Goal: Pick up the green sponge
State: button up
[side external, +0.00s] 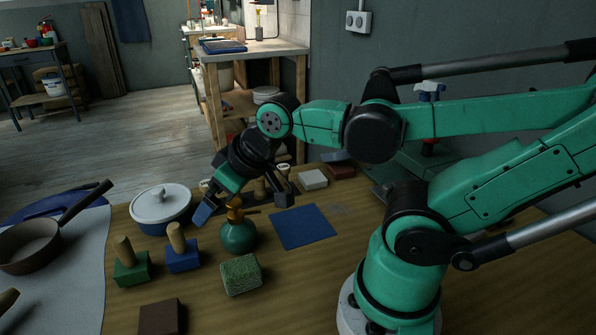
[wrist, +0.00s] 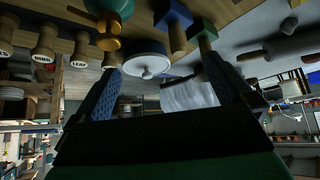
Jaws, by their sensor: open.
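The green sponge (side external: 240,275) is a rough-topped block lying on the wooden table, near the front in the side view. I do not see it in the wrist view. My gripper (side external: 244,205) is above the table, behind and higher than the sponge, with its fingers spread wide. In the wrist view my gripper (wrist: 165,88) shows two blue-padded fingers apart, with nothing held between them.
A round green bottle (side external: 238,237) with an orange neck stands just behind the sponge. Blue (side external: 182,255) and green (side external: 131,268) wooden-handled blocks stand left, with a lidded pot (side external: 161,207) behind. A brown block (side external: 161,317) lies front left. The blue mat (side external: 302,227) is bare.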

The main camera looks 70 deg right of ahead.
dwell(0.4)
jog(key=n+g, duration=0.5)
jog(key=n, duration=1.5)
send_over(241, 269)
jog(key=w, duration=0.1)
jog(key=f, duration=0.5)
jog(key=shift+w+d, duration=0.1)
jog(key=shift+d, duration=0.1)
jog(key=n, duration=0.1)
jog(key=n+g, duration=0.1)
jog(key=shift+s+a+f+n, duration=0.1)
jog(key=shift+s+f+n, duration=0.1)
jog(key=shift+f+n, duration=0.2)
jog(key=n, duration=0.3)
jog(key=f+n+g, duration=0.1)
jog(key=shift+s+a, duration=0.15)
jog(key=shift+s, duration=0.25)
jog(key=shift+f+n, duration=0.3)
jog(key=shift+f, duration=2.45)
